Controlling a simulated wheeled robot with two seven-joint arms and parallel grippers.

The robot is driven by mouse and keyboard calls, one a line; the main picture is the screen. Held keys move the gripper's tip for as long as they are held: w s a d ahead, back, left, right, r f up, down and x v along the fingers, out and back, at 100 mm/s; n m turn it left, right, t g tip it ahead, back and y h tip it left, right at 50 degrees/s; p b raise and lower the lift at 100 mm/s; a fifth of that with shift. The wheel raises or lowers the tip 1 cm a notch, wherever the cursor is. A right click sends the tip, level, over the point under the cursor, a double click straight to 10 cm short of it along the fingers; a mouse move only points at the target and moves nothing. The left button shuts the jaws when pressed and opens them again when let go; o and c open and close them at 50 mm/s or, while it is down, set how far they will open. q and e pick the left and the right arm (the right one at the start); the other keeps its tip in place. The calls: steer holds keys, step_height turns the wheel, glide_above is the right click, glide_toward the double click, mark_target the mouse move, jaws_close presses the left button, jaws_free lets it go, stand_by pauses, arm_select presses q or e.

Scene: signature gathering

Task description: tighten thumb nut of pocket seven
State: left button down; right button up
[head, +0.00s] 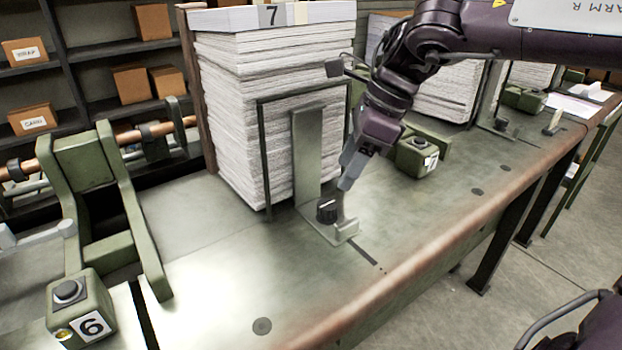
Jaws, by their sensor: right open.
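A tall stack of white paper sheets (235,110) stands in pocket seven, under a top board marked 7 (268,16). A grey upright bracket (306,150) stands against its front, with its foot on the bench. The black thumb nut (326,212) sits on that foot, at the base of the upright. My right gripper (341,208) reaches down from the upper right, its visible finger close beside the nut's right side. It is open. I cannot tell whether it touches the nut, and its other finger is not clearly seen. My left gripper is out of view.
A green frame (128,215) stands at the left. More paper stacks (448,90) stand farther along. The bench front (230,290) is clear.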

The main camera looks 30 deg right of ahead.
mark_target(328, 204)
steer(key=shift+s+x, duration=0.2)
steer(key=shift+x, duration=1.6)
steer(key=shift+s+x, duration=0.2)
steer(key=shift+x, duration=1.6)
steer(key=shift+a, duration=0.1)
steer(key=c, duration=1)
